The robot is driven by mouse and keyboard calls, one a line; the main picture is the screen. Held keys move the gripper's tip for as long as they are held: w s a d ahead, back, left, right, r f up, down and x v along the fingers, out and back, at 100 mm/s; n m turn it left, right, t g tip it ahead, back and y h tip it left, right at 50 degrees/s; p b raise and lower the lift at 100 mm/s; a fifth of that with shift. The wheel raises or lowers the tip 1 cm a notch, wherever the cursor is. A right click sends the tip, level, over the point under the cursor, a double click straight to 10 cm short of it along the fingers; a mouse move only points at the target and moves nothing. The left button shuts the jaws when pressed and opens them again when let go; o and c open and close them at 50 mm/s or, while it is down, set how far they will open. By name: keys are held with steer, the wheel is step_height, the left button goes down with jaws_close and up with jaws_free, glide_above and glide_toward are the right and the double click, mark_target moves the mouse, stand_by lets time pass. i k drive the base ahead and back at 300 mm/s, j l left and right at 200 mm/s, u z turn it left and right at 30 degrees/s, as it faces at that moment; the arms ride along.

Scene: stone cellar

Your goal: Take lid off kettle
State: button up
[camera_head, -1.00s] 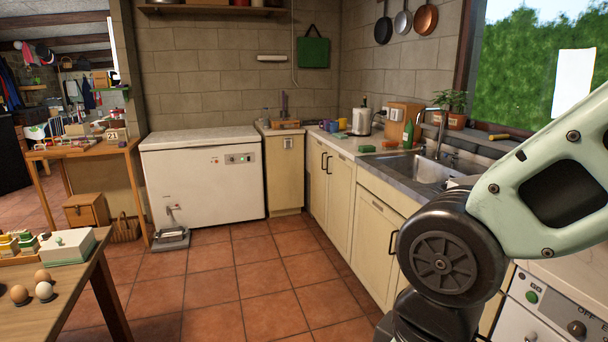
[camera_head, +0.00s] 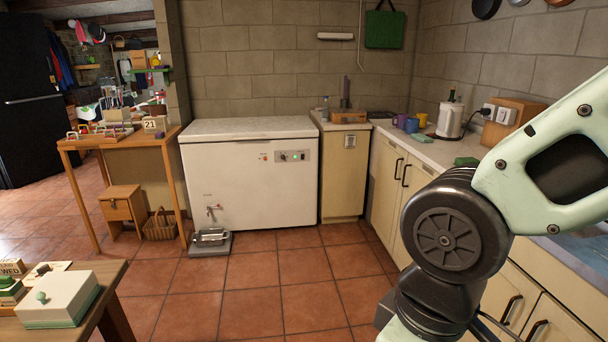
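A pale upright container (camera_head: 451,119) with a dark upright part on top stands on the back right counter, by the wall sockets. It may be the kettle, but it is too small to tell for sure. I cannot make out a separate lid on it. My arm fills the right side of the view, and my gripper is out of view.
Small coloured cups (camera_head: 411,124) and a green sponge (camera_head: 466,162) are on the counter (camera_head: 437,151). A white chest freezer (camera_head: 250,180) stands at the back, with a metal device (camera_head: 211,238) on the floor before it. A wooden table (camera_head: 105,290) is at lower left. The middle floor is clear.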

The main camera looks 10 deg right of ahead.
mark_target(453, 102)
steer(key=i+j, duration=0.1)
steer(key=i, duration=3.55)
steer(key=i+z, duration=0.3)
steer(key=i+j+z, duration=0.1)
steer(key=i+z, duration=0.25)
steer(key=i, duration=0.15)
